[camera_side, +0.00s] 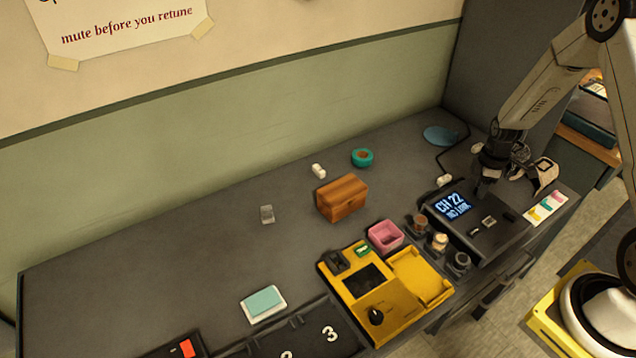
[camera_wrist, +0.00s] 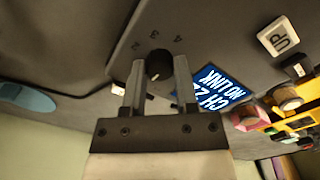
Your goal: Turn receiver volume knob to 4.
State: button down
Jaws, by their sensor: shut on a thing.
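The receiver (camera_side: 478,240) is a dark box at the right of the bench. Its blue screen (camera_side: 452,205) reads "CH 22 NO LINK", and the screen also shows upside down in the wrist view (camera_wrist: 215,88). My gripper (camera_side: 483,190) points down over the receiver's far side. In the wrist view, my gripper (camera_wrist: 159,68) has one finger on each side of the round black volume knob (camera_wrist: 159,62) and is shut on it. Marks 2, 3 and 4 show around the knob's far edge. A small pale mark shows on the knob, but its pointing direction is unclear. In the side view my gripper hides the knob.
A wooden box (camera_side: 342,198) stands mid-bench. The bench's left part is largely clear.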

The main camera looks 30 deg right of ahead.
jog(key=m, duration=0.8)
jog(key=shift+m, duration=0.3)
jog(key=m, duration=0.4)
jog(key=shift+m, duration=0.3)
jog(key=m, duration=0.4)
jog(key=shift+m, duration=0.3)
jog(key=m, duration=1.2)
jog(key=shift+m, duration=0.3)
jog(key=m, duration=0.4)
